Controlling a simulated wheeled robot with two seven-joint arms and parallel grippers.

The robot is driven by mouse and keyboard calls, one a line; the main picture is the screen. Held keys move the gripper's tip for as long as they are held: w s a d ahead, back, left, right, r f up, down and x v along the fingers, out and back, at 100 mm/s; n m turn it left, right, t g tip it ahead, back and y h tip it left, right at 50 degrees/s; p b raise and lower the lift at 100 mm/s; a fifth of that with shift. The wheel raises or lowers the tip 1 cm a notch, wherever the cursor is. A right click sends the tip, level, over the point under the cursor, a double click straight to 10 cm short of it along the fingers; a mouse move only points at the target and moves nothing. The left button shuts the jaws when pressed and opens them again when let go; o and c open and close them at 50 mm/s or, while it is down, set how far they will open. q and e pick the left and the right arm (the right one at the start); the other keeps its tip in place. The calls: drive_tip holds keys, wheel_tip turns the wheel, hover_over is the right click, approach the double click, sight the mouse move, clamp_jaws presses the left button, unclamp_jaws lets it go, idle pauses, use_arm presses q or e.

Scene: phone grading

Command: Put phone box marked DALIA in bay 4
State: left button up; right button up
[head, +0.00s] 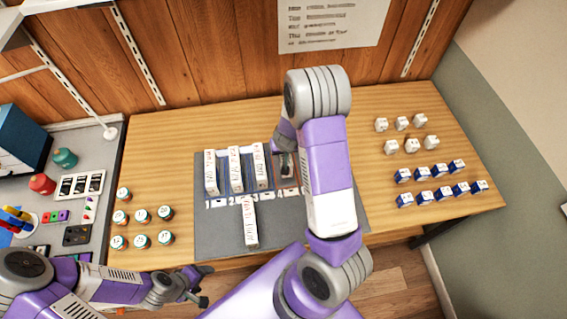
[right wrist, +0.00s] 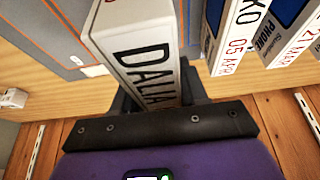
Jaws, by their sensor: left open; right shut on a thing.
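The white phone box marked DALIA (right wrist: 148,62) fills the middle of the right wrist view, its lettering facing the camera. My right gripper (head: 287,162) is shut on it at the rack, just right of three standing boxes; my arm and fingers hide most of the box in the head view. I cannot tell whether its base touches the bay floor. The bay row (head: 220,202) carries number labels; the one under my right gripper is mostly covered. My left gripper (head: 197,286) is open and empty, low by the table's front edge.
Three white boxes (head: 211,172) stand in the left bays, close beside the held box. Another white box (head: 250,224) lies on the grey mat (head: 218,240) in front. Round jars (head: 142,215) are left; small white (head: 403,123) and blue (head: 439,170) boxes are right.

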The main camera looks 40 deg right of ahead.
drive_tip(key=shift+w+f+b, duration=0.15)
drive_tip(key=shift+f+b, duration=1.1)
drive_tip(key=shift+f, duration=1.9)
drive_tip(key=shift+f, duration=0.1)
drive_tip(key=o, duration=0.8)
drive_tip(key=shift+f, duration=0.15)
drive_tip(key=o, duration=0.5)
drive_tip(key=shift+c, duration=0.2)
drive_tip(key=p+v, duration=0.5)
drive_tip(key=v, duration=0.7)
drive_tip(key=shift+r, duration=0.25)
